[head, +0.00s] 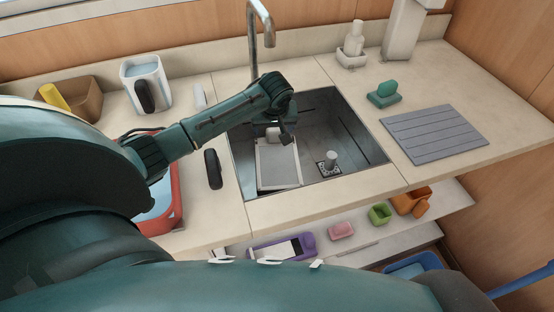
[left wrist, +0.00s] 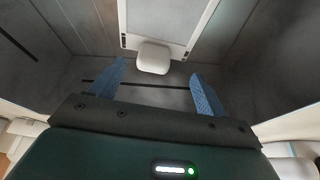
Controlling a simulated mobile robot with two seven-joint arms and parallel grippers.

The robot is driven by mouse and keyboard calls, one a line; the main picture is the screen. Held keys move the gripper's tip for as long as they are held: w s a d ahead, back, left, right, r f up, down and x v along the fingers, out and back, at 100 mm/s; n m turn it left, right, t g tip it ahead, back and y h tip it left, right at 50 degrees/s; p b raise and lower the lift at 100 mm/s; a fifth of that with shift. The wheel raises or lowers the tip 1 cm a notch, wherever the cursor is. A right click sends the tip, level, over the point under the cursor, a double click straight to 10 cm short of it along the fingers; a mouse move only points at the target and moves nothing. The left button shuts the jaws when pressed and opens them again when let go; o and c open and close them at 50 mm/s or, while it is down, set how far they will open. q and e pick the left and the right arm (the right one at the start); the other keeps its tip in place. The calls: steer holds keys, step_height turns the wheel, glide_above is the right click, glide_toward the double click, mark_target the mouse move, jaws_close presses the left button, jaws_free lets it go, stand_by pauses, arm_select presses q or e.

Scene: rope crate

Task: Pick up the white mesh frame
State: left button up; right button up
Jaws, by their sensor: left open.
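The white mesh frame (head: 279,163) stands in the sink basin (head: 345,135), in its left part, and seems to lean. It has a pale rim around a grey mesh panel. In the left wrist view the mesh frame (left wrist: 178,40) is at the top, with a white rounded knob (left wrist: 153,57) at its near edge. My left gripper (left wrist: 158,72) is open, its two blue fingers spread on either side of the knob. I cannot tell whether they touch it. In the head view the left gripper (head: 281,136) is down in the sink, at the frame's upper end. My right gripper is not in view.
The faucet (head: 258,30) rises behind the sink. A drain piece (head: 329,162) stands on the basin floor. A black-handled pitcher (head: 146,84) and a red-rimmed tub (head: 165,195) are at left. A grey ridged mat (head: 434,134) and green sponge (head: 384,93) are at right.

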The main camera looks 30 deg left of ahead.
mark_target(275, 132)
arm_select(q)
steer(key=shift+w+x, duration=0.2)
steer(key=shift+x, duration=0.85)
steer(key=shift+w+x, duration=0.15)
steer(key=shift+x, duration=0.85)
steer(key=shift+w+x, duration=0.2)
steer(key=shift+x, duration=0.85)
steer(key=shift+d+r, duration=0.1)
steer(key=shift+d, duration=0.05)
steer(key=shift+c, duration=0.3)
steer(key=c, duration=1.2)
